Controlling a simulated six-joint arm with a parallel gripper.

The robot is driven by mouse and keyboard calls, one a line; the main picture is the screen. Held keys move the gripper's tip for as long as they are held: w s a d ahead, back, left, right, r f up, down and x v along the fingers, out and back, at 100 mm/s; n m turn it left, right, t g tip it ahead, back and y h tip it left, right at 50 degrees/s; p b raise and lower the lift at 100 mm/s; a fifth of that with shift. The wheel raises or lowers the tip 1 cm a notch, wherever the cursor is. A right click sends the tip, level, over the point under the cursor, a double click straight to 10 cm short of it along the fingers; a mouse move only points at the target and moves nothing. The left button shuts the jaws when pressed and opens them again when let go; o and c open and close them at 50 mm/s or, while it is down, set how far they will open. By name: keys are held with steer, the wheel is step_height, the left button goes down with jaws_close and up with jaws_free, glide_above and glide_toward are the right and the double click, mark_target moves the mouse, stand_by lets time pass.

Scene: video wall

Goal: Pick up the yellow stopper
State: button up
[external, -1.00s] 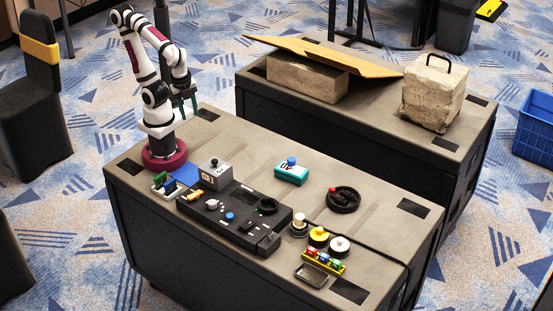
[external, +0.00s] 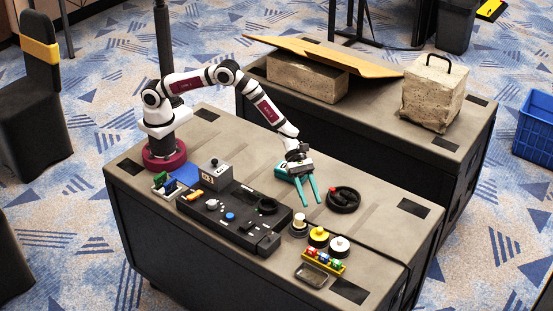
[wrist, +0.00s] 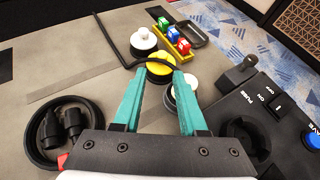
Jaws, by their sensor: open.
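The yellow stopper (external: 319,235), a round yellow piece with a dark base, stands on the near table between a cream stopper (external: 299,223) and a white stopper (external: 339,246). In the wrist view the yellow stopper (wrist: 161,62) shows just beyond and between my fingertips, partly covered by them. My gripper (external: 312,203) has two teal fingers pointing down, apart and empty. It is above the table, on the far side of the stoppers. In the wrist view my gripper (wrist: 159,72) is open, with the cream stopper (wrist: 184,93) beside the right finger.
A yellow rack of coloured blocks (external: 323,260) and a metal tray (external: 313,276) lie near the stoppers. A black round dish (wrist: 62,132) is left in the wrist view. A black control panel (external: 232,215) is on the other side.

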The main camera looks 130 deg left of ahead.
mark_target(319, 228)
steer(key=x, duration=0.9)
steer(key=shift+d, duration=0.25)
jaws_close()
